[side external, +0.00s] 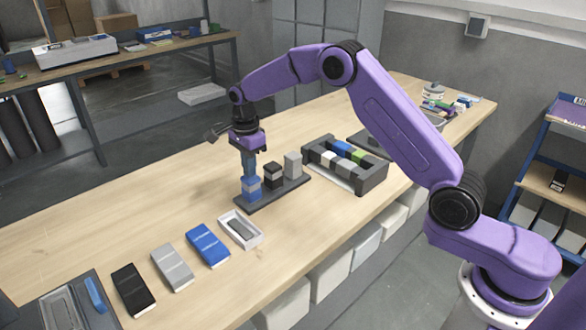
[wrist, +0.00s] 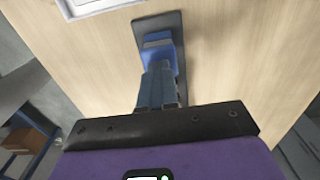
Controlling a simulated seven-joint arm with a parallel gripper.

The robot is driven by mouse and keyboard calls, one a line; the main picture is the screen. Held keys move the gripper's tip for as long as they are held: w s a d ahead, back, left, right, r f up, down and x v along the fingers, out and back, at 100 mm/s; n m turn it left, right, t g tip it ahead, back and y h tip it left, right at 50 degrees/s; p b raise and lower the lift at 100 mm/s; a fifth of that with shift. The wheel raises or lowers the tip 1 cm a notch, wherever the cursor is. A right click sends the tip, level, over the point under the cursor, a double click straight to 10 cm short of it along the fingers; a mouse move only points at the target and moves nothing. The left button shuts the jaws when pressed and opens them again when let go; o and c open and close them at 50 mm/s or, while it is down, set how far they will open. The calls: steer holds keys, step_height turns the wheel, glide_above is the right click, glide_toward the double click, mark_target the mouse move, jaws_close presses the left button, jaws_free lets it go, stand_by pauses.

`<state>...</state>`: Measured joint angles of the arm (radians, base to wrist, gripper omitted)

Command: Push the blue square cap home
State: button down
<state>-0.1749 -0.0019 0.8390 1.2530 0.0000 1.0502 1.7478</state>
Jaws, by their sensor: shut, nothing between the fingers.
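The blue column stands at the near left end of a dark base plate (side external: 284,194). Its blue square cap (side external: 252,183) is on top, with a grey band below it and a blue lower part. My gripper (side external: 250,174) points straight down over the cap, fingers shut and empty. The fingertips are at the cap's top; I cannot tell whether they touch it. In the wrist view my shut fingers (wrist: 157,66) cover part of the blue column (wrist: 158,42), and the plate (wrist: 170,21) shows beyond it.
A black column (side external: 273,176) and a grey column (side external: 293,165) stand on the same plate. A dark rack (side external: 374,180) with coloured blocks lies to the right. An open white tray (side external: 258,239) and blue, grey and black boxes lie in front.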

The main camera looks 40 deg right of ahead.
step_height(320, 180, up, 9)
steer(key=shift+f, duration=0.2)
stand_by(1.0)
stand_by(0.3)
steer(key=s+a+r+n, duration=0.2)
steer(key=s+a+n, duration=0.1)
steer(key=s+n, duration=0.5)
steer(key=s+a+r+n, duration=0.2)
steer(key=s+n, duration=0.4)
steer(key=s, duration=0.5)
steer(key=s+d+f+n, duration=0.2)
steer(key=s+d+n, duration=0.3)
steer(key=s+n, duration=0.3)
steer(key=s+d+f+n, duration=0.1)
steer(key=s+d+n, duration=0.4)
steer(key=s, duration=1.1)
steer(key=n, duration=0.3)
steer(key=shift+s+f, duration=0.3)
steer(key=shift+f, duration=0.1)
